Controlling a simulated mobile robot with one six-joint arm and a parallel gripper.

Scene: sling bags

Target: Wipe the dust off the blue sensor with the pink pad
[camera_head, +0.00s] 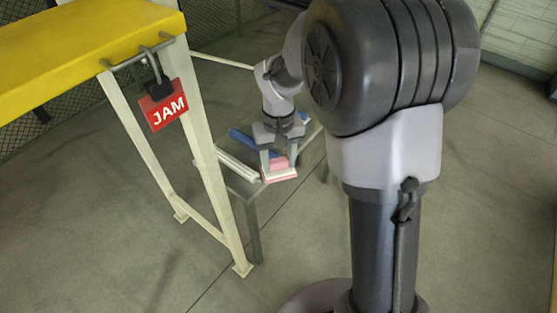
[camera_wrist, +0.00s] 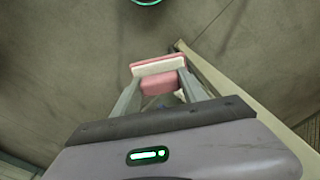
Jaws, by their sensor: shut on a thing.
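My gripper (camera_head: 279,167) is shut on the pink pad (camera_head: 280,162), above or beside a small low stand in the middle of the head view. In the wrist view the pad (camera_wrist: 160,87) sits between the two fingers of my gripper (camera_wrist: 160,80); it has a pink block and a white layer with a pink edge. A blue object (camera_head: 249,141) lies on the stand just left of and behind the gripper; I cannot tell whether it is the blue sensor. No sensor face or dust can be made out in the wrist view.
A yellow-topped frame (camera_head: 90,50) with pale legs stands at the left, carrying a red JAM tag (camera_head: 164,106) on a padlock. A white bar (camera_head: 237,164) lies on the stand. A green ring (camera_wrist: 146,2) shows at the wrist view's top edge. Bare concrete floor lies around.

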